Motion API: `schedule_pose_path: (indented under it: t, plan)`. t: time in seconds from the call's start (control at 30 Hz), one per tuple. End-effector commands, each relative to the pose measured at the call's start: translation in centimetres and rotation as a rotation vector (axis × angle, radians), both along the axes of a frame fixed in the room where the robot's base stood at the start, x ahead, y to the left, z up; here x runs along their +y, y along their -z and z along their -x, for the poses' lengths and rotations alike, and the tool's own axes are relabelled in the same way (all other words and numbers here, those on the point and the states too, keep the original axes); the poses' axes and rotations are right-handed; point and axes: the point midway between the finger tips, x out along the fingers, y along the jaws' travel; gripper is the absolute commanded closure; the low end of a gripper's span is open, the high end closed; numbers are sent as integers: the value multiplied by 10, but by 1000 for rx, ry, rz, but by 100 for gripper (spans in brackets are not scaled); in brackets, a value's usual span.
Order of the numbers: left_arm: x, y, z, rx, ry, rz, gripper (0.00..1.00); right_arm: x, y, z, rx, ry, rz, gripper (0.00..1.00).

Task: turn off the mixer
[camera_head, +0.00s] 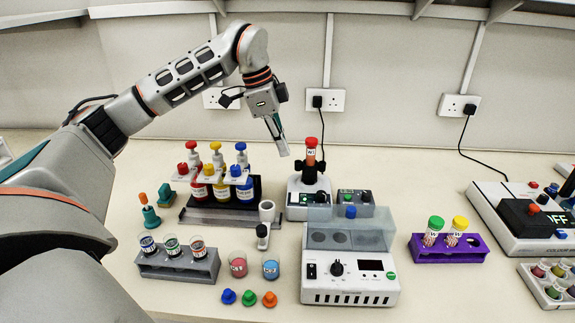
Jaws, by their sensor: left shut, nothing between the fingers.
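The mixer (296,188) appears to be the small white device at the middle of the bench, with a dark top and a small green-marked control panel on its front. A red-capped tube (311,152) stands upright in its dark holder. My left gripper (282,148) is shut and empty, pointing down. It hangs just left of the tube and above the mixer, apart from both as far as I can tell. The position of the mixer's switch is too small to tell. My right gripper is not in view.
A white centrifuge-like device (350,284) with a clear lid stands in front of the mixer. A rack of red, yellow and blue bottles (225,216) stands to the left. A purple tube rack (425,254) is at right. A grey cup rack (180,264) is at front left.

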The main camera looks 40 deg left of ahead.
Motion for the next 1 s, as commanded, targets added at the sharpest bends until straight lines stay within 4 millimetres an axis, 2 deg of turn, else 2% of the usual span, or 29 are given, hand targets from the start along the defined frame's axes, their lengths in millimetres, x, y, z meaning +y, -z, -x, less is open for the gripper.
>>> schedule_pose_path:
  t: [0.5, 0.6, 0.8, 1.0]
  plan:
    - [-22, 91, -16, 4, 2, 1, 100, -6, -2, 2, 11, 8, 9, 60]
    - [-19, 106, -18, 4, 1, 1, 100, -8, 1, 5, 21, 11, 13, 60]
    - [-18, 123, -20, 2, 1, 1, 100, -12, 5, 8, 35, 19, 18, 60]
    - [-18, 127, -21, 1, 0, 1, 100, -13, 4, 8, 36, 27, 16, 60]
